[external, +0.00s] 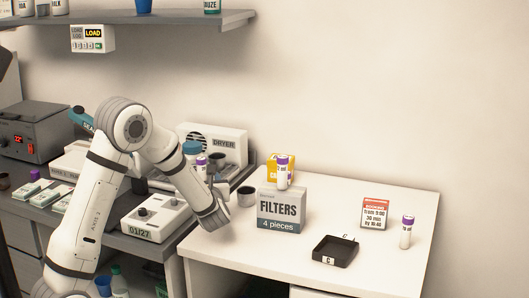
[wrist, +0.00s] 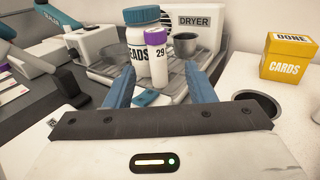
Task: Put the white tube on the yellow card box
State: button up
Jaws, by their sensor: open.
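A white tube with a purple cap and the number 29 (wrist: 156,62) stands upright in front of a blue-lidded jar (wrist: 143,28) in the wrist view. It also shows beside my arm in the external view (external: 201,168). My gripper (wrist: 161,74) is open, its blue fingers to either side of the tube in the picture; I cannot tell whether they touch it. The yellow card box (wrist: 287,65) stands at the right, marked DONE and CARDS, with nothing on top in the wrist view.
That other tube stands at the FILTERS box (external: 281,211). A third tube (external: 406,233) stands right of a red-topped card (external: 375,213). A black tray (external: 333,249) lies on the white table. The dryer (wrist: 197,22) and grey cups (wrist: 185,45) are close by.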

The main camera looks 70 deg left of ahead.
aim_at(202, 170)
jog(key=x, duration=0.4)
jog(key=p+x, duration=0.1)
jog(key=x, duration=0.1)
jog(key=shift+s+a, duration=0.2)
jog(key=shift+s, duration=0.05)
grip_shut()
dwell(0.3)
